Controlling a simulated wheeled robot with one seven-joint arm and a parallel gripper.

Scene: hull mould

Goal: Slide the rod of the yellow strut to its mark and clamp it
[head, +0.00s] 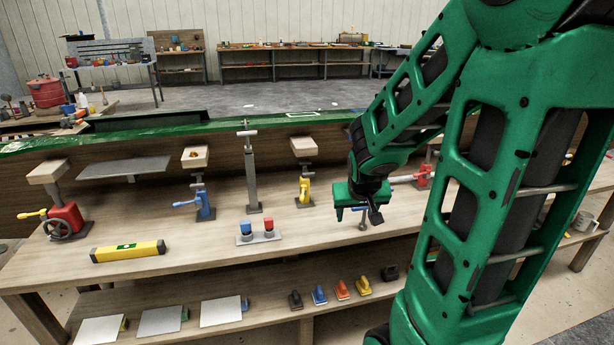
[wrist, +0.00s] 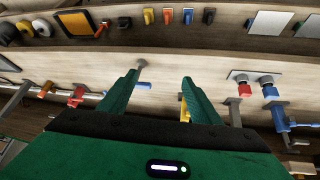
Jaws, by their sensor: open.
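The yellow strut (head: 304,190) stands upright on the bench, left of my gripper in the head view. Its yellow clamp body is low, with a grey rod above it and a wooden pad (head: 304,145) on top. In the wrist view a small piece of the yellow strut (wrist: 184,113) shows beside the right finger, which hides most of it. The mark on the rod is too small to make out. My gripper (head: 357,214) is open and empty above the bench, apart from the strut. Its two spread fingers also show in the wrist view (wrist: 158,78).
A blue strut (head: 204,205), a tall grey T-topped post (head: 251,175) and a red strut with a handwheel (head: 66,215) stand to the left. Red and blue buttons (head: 258,231) and a yellow level (head: 128,251) lie in front. A red clamp (head: 424,175) is right of my gripper.

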